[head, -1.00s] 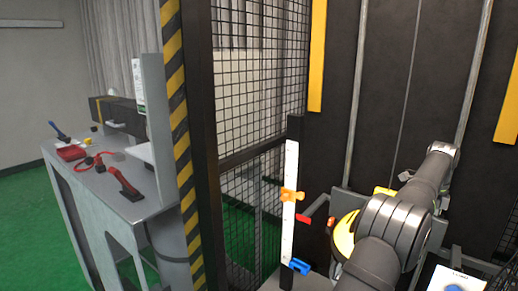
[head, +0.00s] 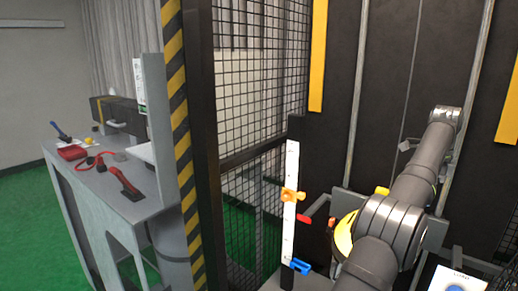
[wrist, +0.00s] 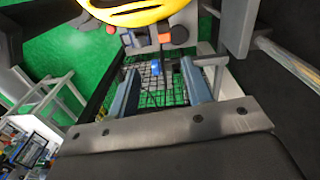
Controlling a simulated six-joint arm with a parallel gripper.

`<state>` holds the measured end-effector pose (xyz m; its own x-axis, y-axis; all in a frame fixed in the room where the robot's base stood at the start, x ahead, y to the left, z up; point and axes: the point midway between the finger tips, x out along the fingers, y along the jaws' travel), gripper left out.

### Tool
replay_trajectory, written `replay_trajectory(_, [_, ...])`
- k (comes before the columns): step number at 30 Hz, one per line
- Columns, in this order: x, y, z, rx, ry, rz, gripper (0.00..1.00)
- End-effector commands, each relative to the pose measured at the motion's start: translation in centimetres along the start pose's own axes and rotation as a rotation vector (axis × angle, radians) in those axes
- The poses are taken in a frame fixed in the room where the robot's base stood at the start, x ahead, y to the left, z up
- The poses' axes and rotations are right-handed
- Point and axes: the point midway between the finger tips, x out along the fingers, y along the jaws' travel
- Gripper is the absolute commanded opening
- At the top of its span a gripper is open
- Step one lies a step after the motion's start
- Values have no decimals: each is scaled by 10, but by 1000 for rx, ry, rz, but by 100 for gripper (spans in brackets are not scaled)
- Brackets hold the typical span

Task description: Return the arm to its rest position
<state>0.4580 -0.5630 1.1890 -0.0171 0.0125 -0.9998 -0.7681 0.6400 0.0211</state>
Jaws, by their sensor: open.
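My arm (head: 400,205) rises along the right of the head view, clear of the things around it. My gripper shows in the wrist view (wrist: 160,80), with its two grey-blue fingers apart and nothing seen between them. In the head view the fingers are hidden or too small to tell. A yellow rounded part (head: 344,238) sits beside the arm. A yellow part with dark markings also fills the top of the wrist view (wrist: 130,12).
A white upright scale (head: 290,205) carries an orange slider (head: 291,195) and a blue clamp (head: 299,267). A mesh fence (head: 258,90) and striped post (head: 178,120) stand left of the arm. A bench (head: 100,195) with tools is farther left.

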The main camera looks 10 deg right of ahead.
Motion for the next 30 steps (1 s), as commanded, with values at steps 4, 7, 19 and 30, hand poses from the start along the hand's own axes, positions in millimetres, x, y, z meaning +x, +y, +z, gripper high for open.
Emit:
replay_trajectory(4, [-11, 8, 12, -61, 4, -16, 45])
replay_trajectory(7, [-18, 13, 19, -102, 6, -27, 45])
replay_trajectory(19, [-37, 36, 44, -248, 18, -64, 45])
replay_trajectory(30, [-40, 43, 51, -289, 21, -73, 45])
